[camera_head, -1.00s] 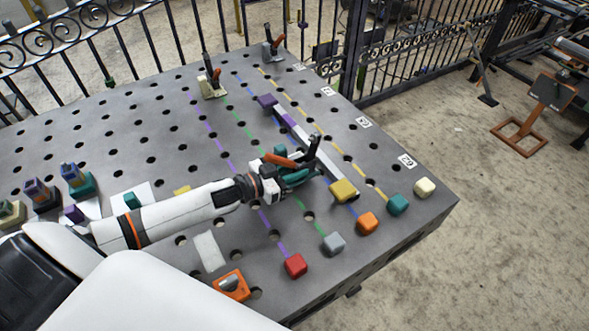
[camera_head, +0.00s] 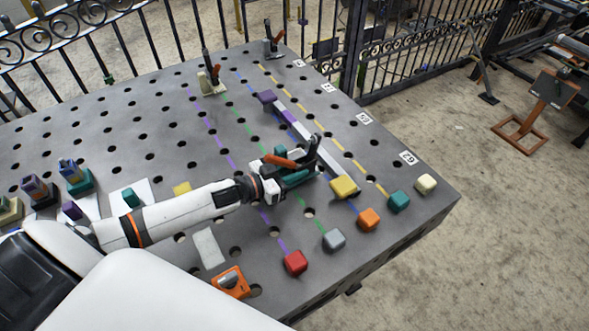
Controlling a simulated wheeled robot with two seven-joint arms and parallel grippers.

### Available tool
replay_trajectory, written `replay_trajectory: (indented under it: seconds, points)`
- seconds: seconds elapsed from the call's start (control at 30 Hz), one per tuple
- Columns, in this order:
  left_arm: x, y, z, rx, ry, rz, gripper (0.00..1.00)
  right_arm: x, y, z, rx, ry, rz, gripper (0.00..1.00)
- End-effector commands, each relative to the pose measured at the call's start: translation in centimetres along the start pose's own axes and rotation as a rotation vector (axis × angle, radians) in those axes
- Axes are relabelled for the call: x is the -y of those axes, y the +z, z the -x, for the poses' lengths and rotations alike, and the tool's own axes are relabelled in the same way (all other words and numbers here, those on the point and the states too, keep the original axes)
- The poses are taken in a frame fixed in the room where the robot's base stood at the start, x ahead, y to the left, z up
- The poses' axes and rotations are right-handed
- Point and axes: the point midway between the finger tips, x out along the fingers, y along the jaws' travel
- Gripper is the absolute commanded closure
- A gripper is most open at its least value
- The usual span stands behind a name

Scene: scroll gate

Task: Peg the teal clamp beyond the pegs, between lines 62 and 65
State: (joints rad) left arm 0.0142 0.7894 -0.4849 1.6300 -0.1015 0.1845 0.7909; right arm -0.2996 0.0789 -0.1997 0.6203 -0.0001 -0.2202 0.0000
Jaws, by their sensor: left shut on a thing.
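My left gripper (camera_head: 277,176) is shut on the teal clamp (camera_head: 297,178), which has an orange handle and a black upright arm. The clamp is low over the table, close to the left side of a grey bar (camera_head: 325,160); I cannot tell whether it touches the table or the bar. The bar runs from a purple block (camera_head: 266,97) to a yellow block (camera_head: 344,187). Dashed purple, green, blue and yellow lines cross the holed table (camera_head: 150,110). Number cards, including one at the right edge (camera_head: 408,158), are too small to read surely. My right gripper is not visible.
A beige clamp (camera_head: 211,86) and a dark grey clamp (camera_head: 273,48) stand at the back. Red (camera_head: 295,262), grey (camera_head: 334,240), orange (camera_head: 369,219), teal (camera_head: 398,201) and cream (camera_head: 426,184) blocks line the front. More clamps (camera_head: 75,177) stand at left. A fence (camera_head: 420,50) is behind.

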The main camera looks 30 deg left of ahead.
Motion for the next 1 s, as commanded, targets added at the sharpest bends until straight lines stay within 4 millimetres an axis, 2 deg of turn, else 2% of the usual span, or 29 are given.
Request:
replay_trajectory:
  seconds: [0.67,0.7,0.83,0.87,1.0]
  points:
    - [0.0,-0.8,-0.3,0.008,-0.002,-0.002,1.00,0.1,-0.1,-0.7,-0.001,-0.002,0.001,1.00]
    - [0.0,-0.9,-0.3,0.008,-0.002,-0.002,0.75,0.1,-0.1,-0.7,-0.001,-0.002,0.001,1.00]
    - [0.0,-0.9,-0.2,0.006,-0.001,-0.002,0.54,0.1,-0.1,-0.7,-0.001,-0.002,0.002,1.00]
    - [0.0,-0.9,-0.2,0.005,-0.001,-0.002,0.51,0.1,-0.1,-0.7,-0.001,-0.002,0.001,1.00]
    - [-0.1,-1.0,-0.2,0.003,0.001,-0.001,0.51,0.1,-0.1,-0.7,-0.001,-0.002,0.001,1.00]
